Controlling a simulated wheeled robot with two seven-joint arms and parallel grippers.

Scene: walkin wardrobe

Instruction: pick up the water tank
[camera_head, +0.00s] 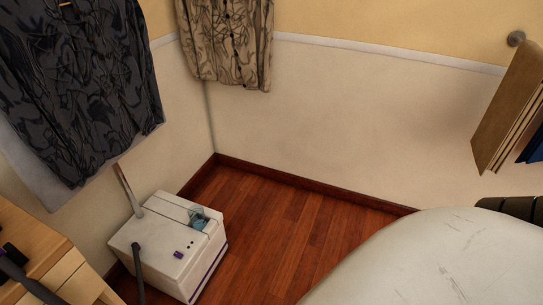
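A white box-shaped appliance (165,250) with purple buttons and a purple lower edge stands on the wooden floor at the lower left. A small translucent bluish part (200,217) sits at its upper right edge; it may be the water tank, but I cannot tell for certain. A light pole (129,190) rises at the appliance's back, and a dark rod (138,268) stands at its front left. Neither of my grippers is in view.
A dark patterned shirt (85,90) and a beige patterned shirt (228,40) hang above. Wooden furniture (60,275) is at the lower left. A large pale rounded surface (440,260) fills the lower right. Bare floor (275,225) lies between it and the appliance.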

